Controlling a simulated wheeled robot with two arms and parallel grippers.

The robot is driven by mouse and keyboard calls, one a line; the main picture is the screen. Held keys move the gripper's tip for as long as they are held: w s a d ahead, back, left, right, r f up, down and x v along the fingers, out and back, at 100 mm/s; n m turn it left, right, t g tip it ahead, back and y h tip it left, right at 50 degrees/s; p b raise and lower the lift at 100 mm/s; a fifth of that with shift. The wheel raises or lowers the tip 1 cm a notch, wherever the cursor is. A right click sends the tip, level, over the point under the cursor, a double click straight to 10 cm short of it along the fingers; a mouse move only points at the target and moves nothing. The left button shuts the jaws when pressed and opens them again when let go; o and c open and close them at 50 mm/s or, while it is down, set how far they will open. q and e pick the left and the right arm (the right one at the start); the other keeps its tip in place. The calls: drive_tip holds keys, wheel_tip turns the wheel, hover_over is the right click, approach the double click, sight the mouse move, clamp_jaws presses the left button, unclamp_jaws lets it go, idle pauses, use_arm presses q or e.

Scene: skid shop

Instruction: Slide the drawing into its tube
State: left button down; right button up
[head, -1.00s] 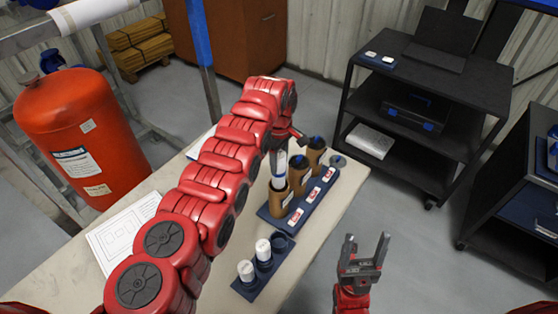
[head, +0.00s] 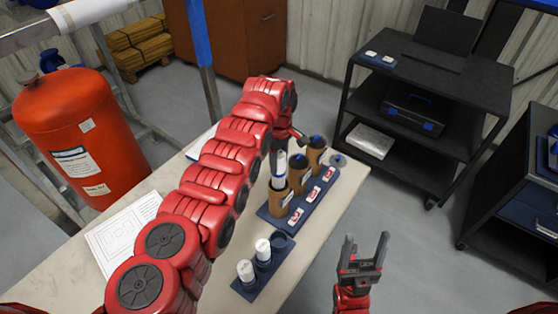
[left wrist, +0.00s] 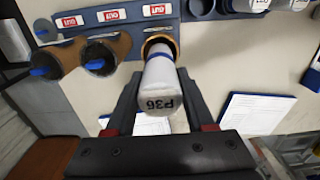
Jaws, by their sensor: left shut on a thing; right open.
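The drawing is a white roll (left wrist: 160,82) with a blue band and the mark P36. It also shows in the head view (head: 281,163). My left gripper (left wrist: 158,78) is shut on it. The roll's far end is at the mouth of an open brown tube (left wrist: 160,40) and looks partly inside; the depth is hidden. In the head view the tube (head: 281,201) stands upright in the near end of a navy rack (head: 298,214). My right gripper (head: 363,257) is open and empty, to the right of the bench.
Two brown tubes with blue tops (head: 299,176) (head: 315,152) stand farther along the rack, beside OUT labels. A small navy stand (head: 250,290) holds two white rolls (head: 245,271) (head: 262,249) and has an empty socket. A printed sheet (head: 120,235) lies on the bench. A dark cart (head: 430,105) is beyond.

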sight(279, 178)
use_arm(q)
drive_tip(key=shift+f+b, duration=3.25)
drive_tip(key=shift+f, duration=1)
idle(0.8)
drive_tip(key=shift+c, duration=0.9)
unclamp_jaws()
drive_tip(key=shift+o, duration=0.3)
drive_tip(key=shift+o, duration=0.6)
